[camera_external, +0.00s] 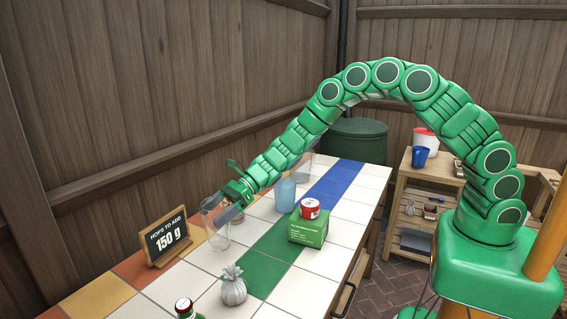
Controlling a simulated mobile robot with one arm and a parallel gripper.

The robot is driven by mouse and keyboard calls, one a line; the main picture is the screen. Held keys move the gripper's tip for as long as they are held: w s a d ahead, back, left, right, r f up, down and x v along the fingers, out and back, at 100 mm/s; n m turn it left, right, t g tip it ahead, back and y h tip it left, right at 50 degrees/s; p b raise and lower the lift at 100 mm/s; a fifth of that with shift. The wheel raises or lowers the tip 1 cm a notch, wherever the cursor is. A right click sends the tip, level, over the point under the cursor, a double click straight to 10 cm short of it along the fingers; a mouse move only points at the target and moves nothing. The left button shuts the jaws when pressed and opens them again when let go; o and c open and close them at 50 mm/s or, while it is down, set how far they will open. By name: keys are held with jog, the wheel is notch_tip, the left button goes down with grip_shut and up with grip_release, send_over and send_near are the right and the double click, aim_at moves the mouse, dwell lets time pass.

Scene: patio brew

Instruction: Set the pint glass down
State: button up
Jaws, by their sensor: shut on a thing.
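A clear pint glass (215,232) is upright over the tiled counter (201,286), just right of the small chalkboard sign. My gripper (227,209) is shut on the glass near its upper part, reaching in from the upper right. I cannot tell whether the base of the glass touches the tiles. The gripper's jaws partly hide the right side of the glass.
The sign (166,237) reads "HOPS TO ADD 150 g". White tiles between the glass and pouch are clear.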

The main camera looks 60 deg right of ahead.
jog(key=shift+w+a+f, duration=0.2)
jog(key=shift+w+f, duration=0.1)
jog(key=shift+f, duration=1.65)
jog(key=o, duration=1.4)
jog(key=shift+f, duration=0.1)
jog(key=shift+d+r, duration=0.3)
jog(key=shift+d, duration=0.05)
jog(key=v, duration=1.1)
jog(key=shift+s, duration=0.25)
